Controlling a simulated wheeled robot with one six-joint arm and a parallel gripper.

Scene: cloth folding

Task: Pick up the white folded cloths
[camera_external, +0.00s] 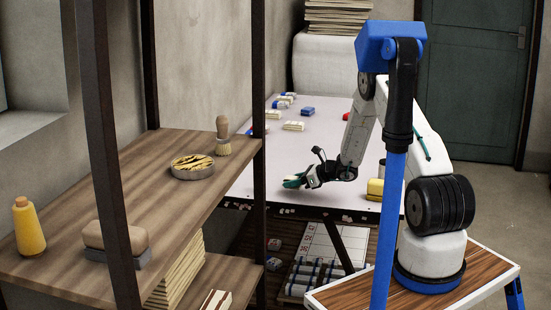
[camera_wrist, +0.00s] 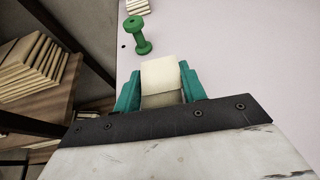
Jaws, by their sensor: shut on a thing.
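My gripper (camera_external: 296,182) is low over the white table, near its front edge, in the external view. In the wrist view its teal fingers (camera_wrist: 160,76) are shut around a cream-white folded cloth (camera_wrist: 161,72), which sits between them. I cannot tell from the frames whether this cloth touches the table. In the external view the held cloth is hardly visible. Another whitish folded cloth (camera_external: 293,126) lies farther back on the table, with small pale and blue pieces (camera_external: 284,98) behind it.
The white table (camera_external: 262,175) has free room around my gripper. A green spool-shaped object (camera_wrist: 140,36) stands beyond the fingers. A wooden shelf (camera_external: 140,205) with dark posts stands left, holding a brush (camera_external: 222,137) and yellow bottle (camera_external: 28,228).

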